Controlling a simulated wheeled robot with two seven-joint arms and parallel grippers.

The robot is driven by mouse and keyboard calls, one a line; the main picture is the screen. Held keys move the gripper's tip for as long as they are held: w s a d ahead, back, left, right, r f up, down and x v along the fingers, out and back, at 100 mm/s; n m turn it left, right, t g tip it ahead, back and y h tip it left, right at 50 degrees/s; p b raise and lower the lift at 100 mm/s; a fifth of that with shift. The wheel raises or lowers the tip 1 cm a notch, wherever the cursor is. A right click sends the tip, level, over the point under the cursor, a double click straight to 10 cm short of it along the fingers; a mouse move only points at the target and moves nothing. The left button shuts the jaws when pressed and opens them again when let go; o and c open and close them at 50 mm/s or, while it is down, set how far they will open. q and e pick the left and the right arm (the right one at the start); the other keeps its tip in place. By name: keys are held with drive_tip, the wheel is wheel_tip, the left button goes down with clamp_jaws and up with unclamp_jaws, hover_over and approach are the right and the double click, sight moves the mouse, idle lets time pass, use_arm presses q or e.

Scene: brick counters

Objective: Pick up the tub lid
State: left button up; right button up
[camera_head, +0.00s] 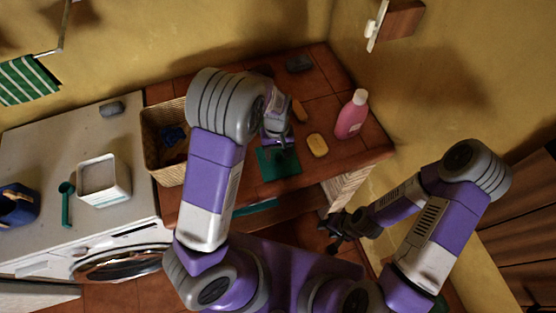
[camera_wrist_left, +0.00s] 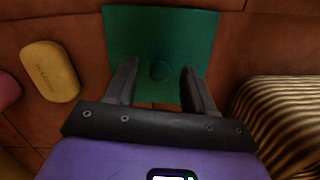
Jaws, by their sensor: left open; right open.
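The tub lid (camera_head: 284,168) is a flat green square on the tiled brown counter. In the left wrist view the lid (camera_wrist_left: 160,25) has a small round knob at its middle. My left gripper (camera_head: 278,145) hangs over the lid, open. In the left wrist view its two fingers (camera_wrist_left: 160,75) stand on either side of the knob, with nothing held between them. I cannot tell how far above the lid the tips are. My right gripper (camera_head: 338,230) is open and empty, low beside the counter's front edge, away from the lid. An open white tub (camera_head: 103,188) stands on the washing machine.
A wicker basket (camera_head: 166,175) stands left of the lid. Yellow soap (camera_head: 317,145) and a pink bottle (camera_head: 352,115) are to its right. A grey item (camera_head: 299,63) lies at the back. A green scoop (camera_head: 66,205) and a blue container (camera_head: 18,207) are by the tub.

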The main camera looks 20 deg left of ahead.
use_arm(q)
drive_tip(key=shift+f, duration=0.1)
clamp_jaws()
idle(0.3)
